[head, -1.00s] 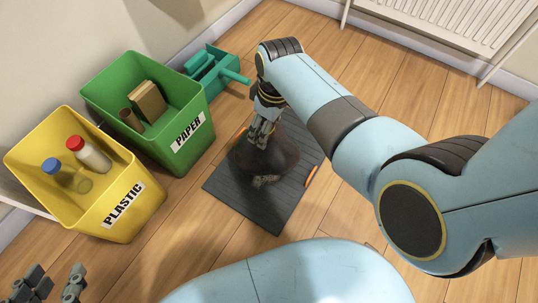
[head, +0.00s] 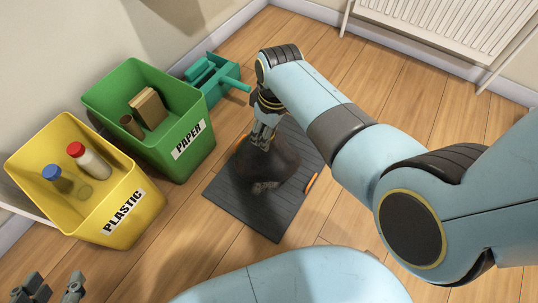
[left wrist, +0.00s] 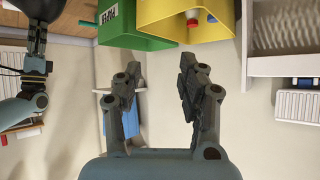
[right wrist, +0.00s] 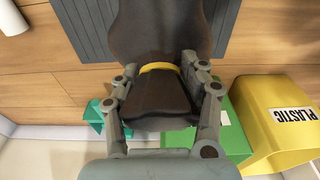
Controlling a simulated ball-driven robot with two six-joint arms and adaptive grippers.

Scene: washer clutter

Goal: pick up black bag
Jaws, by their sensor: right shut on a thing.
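The black bag (head: 274,170), dark and rounded, is over the grey mat (head: 245,212); I cannot tell whether it touches the mat. In the right wrist view the bag (right wrist: 158,38) has a yellow tie (right wrist: 159,67) around its neck, with the gathered top flaring toward the camera. My right gripper (head: 263,142) comes down on the bag from above. In the right wrist view its fingers (right wrist: 158,92) are shut on the gathered top. My left gripper (head: 50,290) is at the lower left, open and empty, as the left wrist view also shows (left wrist: 159,70).
A yellow PLASTIC bin (head: 122,222) with bottles and a green PAPER bin (head: 193,165) with paper items stand left of the mat. A teal object (head: 212,75) lies behind the green bin. A radiator (head: 450,28) is at the back right.

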